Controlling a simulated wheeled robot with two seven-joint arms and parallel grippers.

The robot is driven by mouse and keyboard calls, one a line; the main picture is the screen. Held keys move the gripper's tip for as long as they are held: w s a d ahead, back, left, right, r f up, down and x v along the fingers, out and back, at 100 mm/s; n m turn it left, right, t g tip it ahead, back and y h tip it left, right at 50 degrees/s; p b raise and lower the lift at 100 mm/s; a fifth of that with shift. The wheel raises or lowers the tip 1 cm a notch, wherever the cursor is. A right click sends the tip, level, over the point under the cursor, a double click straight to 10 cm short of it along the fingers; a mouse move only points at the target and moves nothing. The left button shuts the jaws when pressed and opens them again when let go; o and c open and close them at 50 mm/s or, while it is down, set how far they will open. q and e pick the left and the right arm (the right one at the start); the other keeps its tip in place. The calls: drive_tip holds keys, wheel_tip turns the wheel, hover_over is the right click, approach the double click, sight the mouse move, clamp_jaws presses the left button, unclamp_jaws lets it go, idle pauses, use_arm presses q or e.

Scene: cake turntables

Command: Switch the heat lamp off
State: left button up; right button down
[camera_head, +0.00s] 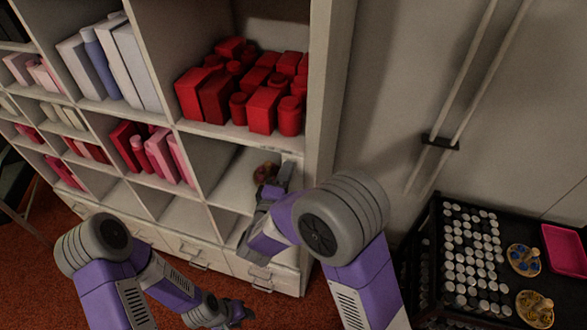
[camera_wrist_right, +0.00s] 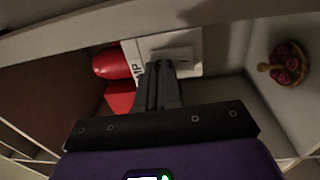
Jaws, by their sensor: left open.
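In the right wrist view, a white panel bears dark letters, partly hidden, that read "MP" (camera_wrist_right: 138,72). A pale raised plate (camera_wrist_right: 172,54) on it looks like a switch; its rocker position is hidden. A red rounded thing (camera_wrist_right: 110,62) is left of the panel; I cannot tell whether it is the lamp or glowing. My right gripper (camera_wrist_right: 160,72) has its fingers together, pointing at the plate's lower edge; contact is unclear. In the head view my right gripper (camera_head: 284,174) reaches into a shelf compartment. My left gripper (camera_head: 240,312) is open and empty, low at the bottom.
A small round stand with dark red pieces (camera_wrist_right: 288,64) is right of my right gripper, also seen in the head view (camera_head: 266,173). The shelf unit (camera_head: 320,95) has narrow walls around the compartment. Red boxes (camera_head: 262,108) fill the compartment above. A dark cart (camera_head: 435,225) stands right.

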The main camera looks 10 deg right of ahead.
use_arm(q)
drive_tip(key=shift+s+a+f, duration=0.1)
drive_tip(key=shift+a+f, duration=0.05)
drive_tip(key=shift+f, duration=0.05)
drive_tip(key=shift+s+r+p, duration=0.25)
drive_tip(key=shift+r+p, duration=0.25)
drive_tip(key=shift+s+r+p, duration=0.2)
drive_tip(key=shift+r+p, duration=0.25)
use_arm(e)
drive_tip(key=r+v, duration=0.2)
drive_tip(key=v, duration=1.1)
drive_tip(key=shift+s+a, duration=0.2)
drive_tip(key=shift+s, duration=0.2)
